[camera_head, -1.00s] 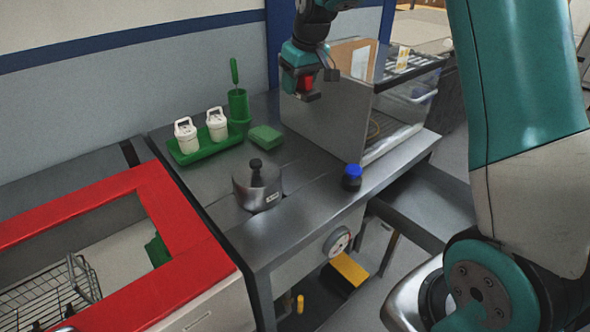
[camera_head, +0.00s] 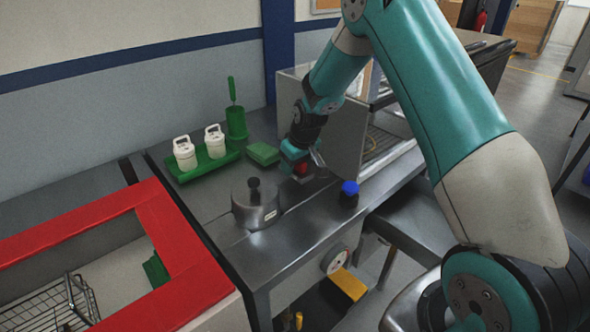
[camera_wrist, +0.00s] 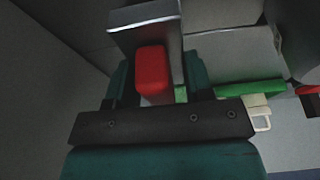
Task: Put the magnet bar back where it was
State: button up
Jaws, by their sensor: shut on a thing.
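The magnet bar seems to be the red block (camera_head: 302,168) in my gripper (camera_head: 297,160); it shows as a red rounded block in the wrist view (camera_wrist: 152,72). My gripper is shut on it, with a dark finger on each side (camera_wrist: 152,85). In the head view the gripper is low over the steel bench (camera_head: 215,200), in front of the metal box (camera_head: 345,140). In the wrist view a grey metal face (camera_wrist: 145,25) is close beyond the block; I cannot tell if they touch.
A green tray (camera_head: 198,168) with two white lidded pots, a green holder (camera_head: 236,124) with a brush and a green pad (camera_head: 263,153) stand left. A steel pot (camera_head: 256,207) and blue-capped bottle (camera_head: 348,194) are nearby. A red-rimmed tub (camera_head: 178,240) is front left.

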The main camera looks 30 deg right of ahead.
jog(key=shift+f, duration=1.3)
jog(key=shift+f, duration=0.1)
jog(key=o, duration=1)
jog(key=shift+o, duration=0.2)
